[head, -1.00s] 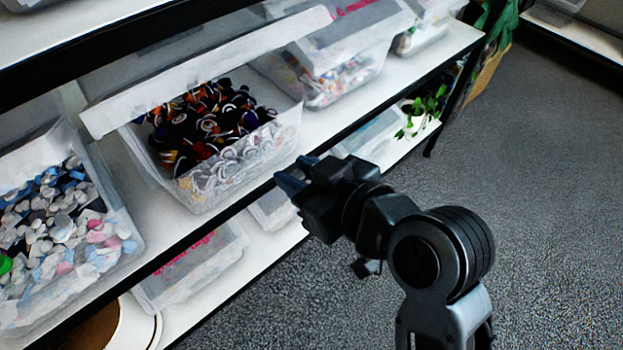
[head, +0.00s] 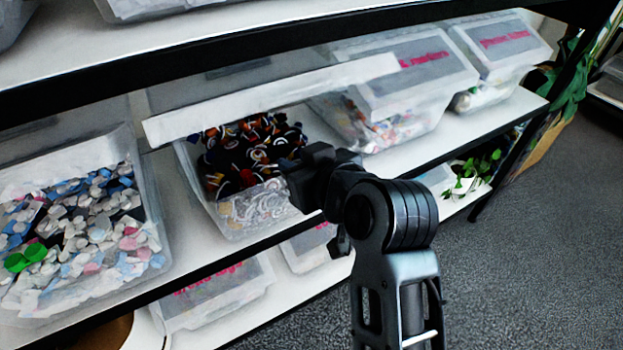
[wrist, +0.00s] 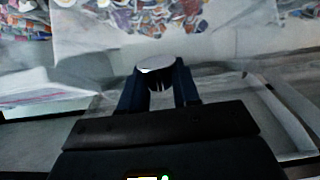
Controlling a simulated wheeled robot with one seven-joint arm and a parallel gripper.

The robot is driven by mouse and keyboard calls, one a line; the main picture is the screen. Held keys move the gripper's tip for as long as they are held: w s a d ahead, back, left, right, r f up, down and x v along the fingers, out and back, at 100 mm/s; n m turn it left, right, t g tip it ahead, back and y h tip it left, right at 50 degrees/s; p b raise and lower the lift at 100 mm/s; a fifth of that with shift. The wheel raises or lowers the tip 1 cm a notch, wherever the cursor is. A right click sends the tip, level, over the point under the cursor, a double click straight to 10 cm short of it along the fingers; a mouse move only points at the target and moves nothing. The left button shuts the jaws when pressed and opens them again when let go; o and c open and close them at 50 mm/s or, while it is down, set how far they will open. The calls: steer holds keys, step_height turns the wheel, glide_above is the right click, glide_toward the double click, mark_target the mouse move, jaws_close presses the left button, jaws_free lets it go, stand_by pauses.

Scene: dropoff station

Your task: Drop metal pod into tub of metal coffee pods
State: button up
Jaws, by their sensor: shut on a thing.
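My gripper (wrist: 158,85) is shut on the metal pod (wrist: 157,64), whose pale, silvery round top shows between the dark blue fingertips in the wrist view. In the head view, my gripper (head: 290,170) is at the front right side of the open tub of coffee pods (head: 233,223). The pod is hidden there behind the gripper. The tub is clear plastic, filled with dark, orange and silvery pods (head: 250,150), and its lid is raised at the back. In the wrist view, colourful contents show at the top edge.
An open tub of caps (head: 160,225) stands to the left. Closed lidded bins (head: 410,70) stand to the right on the same shelf. An upper shelf edge (head: 230,55) runs above the tub. More bins (head: 215,290) sit below, and a plant (head: 478,170) is at right.

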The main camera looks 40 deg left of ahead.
steer(key=w+a+b, duration=0.2)
steer(key=w+a, duration=0.1)
steer(key=a, duration=0.4)
steer(key=shift+a+f, duration=0.15)
steer(key=shift+f, duration=0.25)
steer(key=o, duration=1.1)
steer(key=v, duration=0.8)
steer(key=shift+b, duration=0.4)
